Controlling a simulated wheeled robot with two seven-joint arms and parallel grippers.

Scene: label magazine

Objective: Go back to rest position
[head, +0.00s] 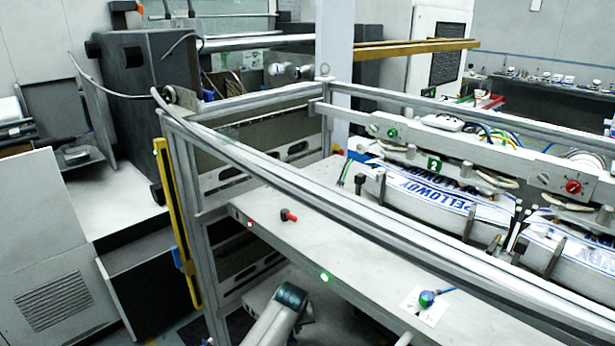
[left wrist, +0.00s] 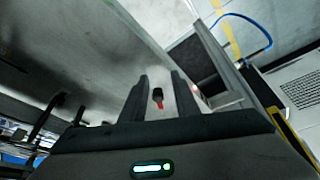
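My left gripper (left wrist: 159,84) shows in the left wrist view with its two dark fingers standing apart and nothing held between them. A small black and red part (left wrist: 158,98) is seen through the gap, beyond the fingers. In the head view a grey, dark-capped link of my arm enters at the bottom, left of centre, in front of the machine's ledge. The fingers are not seen there. My right gripper is in neither view. White and blue label stacks (head: 440,192) lie in the magazine at the right of the head view.
A metal ledge (head: 350,262) with a red knob (head: 289,215), a green light (head: 325,278) and a blue-green knob (head: 427,299) runs across the front. A frame rail (head: 300,192) crosses above it. A yellow upright (head: 177,225) stands at the left corner.

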